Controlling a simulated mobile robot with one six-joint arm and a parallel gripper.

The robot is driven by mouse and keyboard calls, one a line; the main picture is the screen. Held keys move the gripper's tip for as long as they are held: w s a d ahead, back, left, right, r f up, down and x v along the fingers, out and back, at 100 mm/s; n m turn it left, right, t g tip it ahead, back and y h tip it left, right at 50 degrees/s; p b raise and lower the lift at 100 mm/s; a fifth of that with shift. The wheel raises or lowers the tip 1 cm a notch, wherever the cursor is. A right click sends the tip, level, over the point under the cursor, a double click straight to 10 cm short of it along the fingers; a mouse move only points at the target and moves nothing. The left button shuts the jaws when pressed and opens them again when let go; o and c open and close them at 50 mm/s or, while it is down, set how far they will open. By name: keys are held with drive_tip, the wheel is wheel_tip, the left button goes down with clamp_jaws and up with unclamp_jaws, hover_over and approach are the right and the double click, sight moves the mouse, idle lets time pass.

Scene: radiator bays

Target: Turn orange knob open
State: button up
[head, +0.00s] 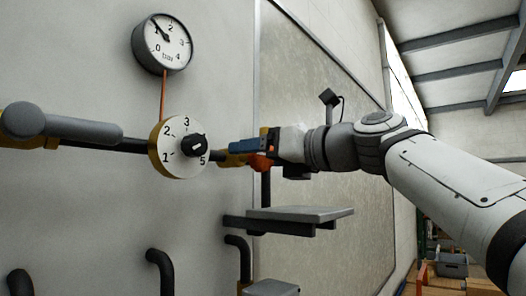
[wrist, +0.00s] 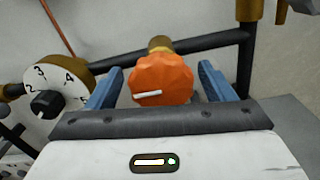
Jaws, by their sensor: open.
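The orange knob (wrist: 162,80) is faceted, with a white pointer line on its face, and sits on a brass fitting on the dark pipe. In the wrist view it lies between the two blue fingers of my gripper (wrist: 160,88), with a gap on each side. The white line points left and slightly down. In the head view the orange knob (head: 260,161) shows only partly, below and behind the blue finger of my gripper (head: 254,150). My gripper is open around the knob and does not visibly touch it.
A white numbered dial with a black knob (head: 194,145) is close left of my gripper. A pressure gauge (head: 165,44) hangs above it. A grey shelf (head: 300,213) juts out below my gripper. A grey lever handle (head: 60,126) is at far left.

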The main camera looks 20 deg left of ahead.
drive_tip(key=shift+w, duration=0.15)
drive_tip(key=shift+c, duration=0.3)
drive_tip(key=c, duration=0.9)
drive_tip(key=shift+c, duration=0.2)
